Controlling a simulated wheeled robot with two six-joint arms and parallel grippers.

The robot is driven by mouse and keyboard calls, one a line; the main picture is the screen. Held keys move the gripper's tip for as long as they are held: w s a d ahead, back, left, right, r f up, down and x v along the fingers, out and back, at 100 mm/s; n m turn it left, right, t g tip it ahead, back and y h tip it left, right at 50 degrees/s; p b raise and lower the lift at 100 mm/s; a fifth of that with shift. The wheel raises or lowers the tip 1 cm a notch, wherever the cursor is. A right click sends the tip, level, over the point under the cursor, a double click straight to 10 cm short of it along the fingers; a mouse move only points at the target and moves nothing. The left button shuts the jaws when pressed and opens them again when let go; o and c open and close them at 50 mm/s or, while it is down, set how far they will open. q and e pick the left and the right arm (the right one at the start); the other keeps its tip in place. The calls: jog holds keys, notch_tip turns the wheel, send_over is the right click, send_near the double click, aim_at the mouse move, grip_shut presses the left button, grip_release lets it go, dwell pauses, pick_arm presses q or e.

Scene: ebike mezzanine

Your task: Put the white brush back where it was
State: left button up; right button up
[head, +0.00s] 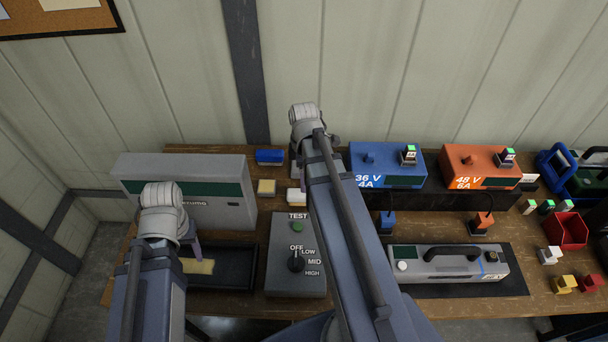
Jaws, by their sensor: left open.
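A small white block (296,196), which looks like the white brush, lies on the bench just left of my right arm and behind the grey switch box.
The grey switch box (283,277) stands between my arms. A large grey-green machine (226,211) stands back left. Blue (367,163) and orange (462,163) chargers stand back right, with a handled battery case (450,266) in front.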

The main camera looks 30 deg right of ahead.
pick_arm(q)
notch_tip(320, 180, up, 4)
jog(key=shift+f+p, duration=0.25)
jog(key=shift+p, duration=0.9)
pick_arm(e)
notch_tip(320, 180, up, 3)
jog(key=shift+r, duration=0.2)
